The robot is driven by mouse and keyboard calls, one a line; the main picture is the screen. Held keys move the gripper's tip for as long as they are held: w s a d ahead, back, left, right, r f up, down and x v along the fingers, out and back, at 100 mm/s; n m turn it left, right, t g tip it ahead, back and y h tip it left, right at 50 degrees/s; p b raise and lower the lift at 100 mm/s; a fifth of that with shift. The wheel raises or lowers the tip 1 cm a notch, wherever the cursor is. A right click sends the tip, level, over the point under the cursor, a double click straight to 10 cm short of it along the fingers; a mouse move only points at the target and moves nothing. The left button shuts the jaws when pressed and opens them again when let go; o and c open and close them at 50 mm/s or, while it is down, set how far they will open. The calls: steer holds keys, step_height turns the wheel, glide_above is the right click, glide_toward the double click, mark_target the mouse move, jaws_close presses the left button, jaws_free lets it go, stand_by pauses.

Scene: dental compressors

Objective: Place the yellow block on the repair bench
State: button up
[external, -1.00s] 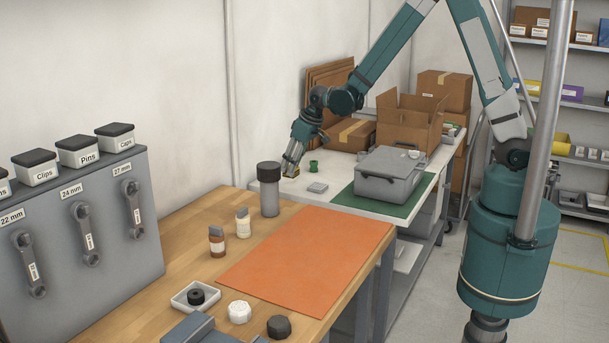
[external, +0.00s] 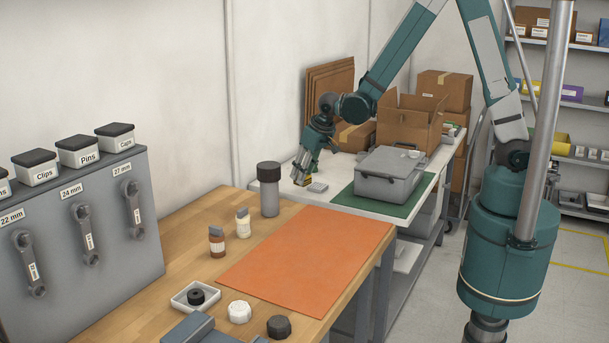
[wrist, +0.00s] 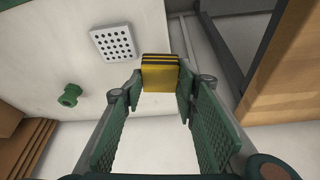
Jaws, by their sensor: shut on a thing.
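The yellow block with dark stripes (wrist: 160,76) is between the fingertips of my gripper (wrist: 160,84) in the wrist view. My gripper is shut on it. In the external view, my gripper (external: 302,176) points down over the near left part of the white bench (external: 270,194), with a small piece of the block (external: 301,183) showing at its tips. The block appears held above the white top. The wooden bench (external: 180,230) with an orange mat (external: 310,250) stands nearer the camera. No label shows which bench is the repair bench.
A perforated grey plate (wrist: 113,42) and a green fitting (wrist: 70,95) lie on the white bench. A grey case (external: 390,175) rests on a green mat. A dark-capped cylinder (external: 269,195) and small bottles stand along the wooden bench's left side. The orange mat is clear.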

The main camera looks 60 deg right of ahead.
steer(key=s+a+f+m+g+h, duration=0.15)
steer(key=s+m, duration=0.25)
steer(key=s, duration=0.7)
steer(key=s+a+m+h, duration=0.1)
steer(key=s+a+m, duration=0.25)
steer(key=s, duration=0.75)
steer(key=s+d+m+g+b, duration=0.1)
steer(key=s+m, duration=0.3)
steer(key=s, duration=0.7)
steer(key=s+d+m+g+h, duration=0.1)
steer(key=s+d+m, duration=0.3)
steer(key=s, duration=0.6)
steer(key=shift+s+d+f+g+b, duration=0.3)
steer(key=shift+s+f+g+b, duration=0.1)
steer(key=shift+g, duration=0.15)
steer(key=w+b, duration=0.1)
steer(key=w, duration=1.2)
steer(key=shift+w, duration=0.35)
steer(key=w, duration=0.4)
steer(key=shift+w, duration=0.2)
steer(key=shift+f+b, duration=0.45)
steer(key=shift+f, duration=0.25)
